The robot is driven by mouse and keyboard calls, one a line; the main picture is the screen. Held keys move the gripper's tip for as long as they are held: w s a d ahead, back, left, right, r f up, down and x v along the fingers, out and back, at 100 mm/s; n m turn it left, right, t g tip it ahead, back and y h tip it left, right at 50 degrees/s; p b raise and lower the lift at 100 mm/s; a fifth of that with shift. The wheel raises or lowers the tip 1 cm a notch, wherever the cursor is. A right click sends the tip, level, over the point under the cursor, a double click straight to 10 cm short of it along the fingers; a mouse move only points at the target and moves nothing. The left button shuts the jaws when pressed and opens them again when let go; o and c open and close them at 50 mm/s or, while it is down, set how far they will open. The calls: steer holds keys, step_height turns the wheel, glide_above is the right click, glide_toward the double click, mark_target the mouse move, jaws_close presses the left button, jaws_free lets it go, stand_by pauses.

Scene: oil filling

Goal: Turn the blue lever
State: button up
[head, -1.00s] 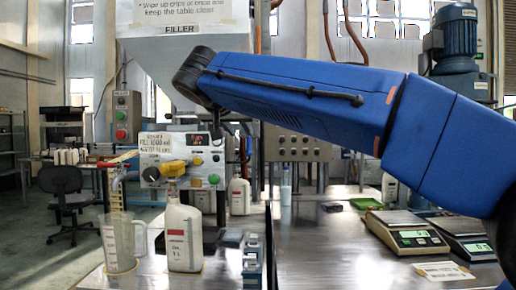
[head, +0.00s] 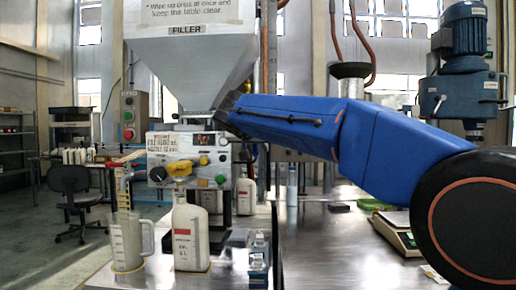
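I cannot make out a blue lever for certain in the head view. The filler's control panel (head: 188,158) carries a yellow handle (head: 179,168), a black knob (head: 158,174) and small coloured buttons.
A white oil bottle (head: 190,236) stands on the metal table, right of the jug. Small bottles (head: 258,258) in a blue-grey holder stand near the front.

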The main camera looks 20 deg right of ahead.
steer(key=shift+w+d+f, duration=0.1)
steer(key=shift+w, duration=0.1)
jaws_close()
steer(key=shift+d, duration=0.1)
steer(key=shift+s+d+n+h, duration=0.15)
steer(key=shift+d+n+h, duration=0.15)
steer(key=shift+n+h, duration=0.2)
jaws_free()
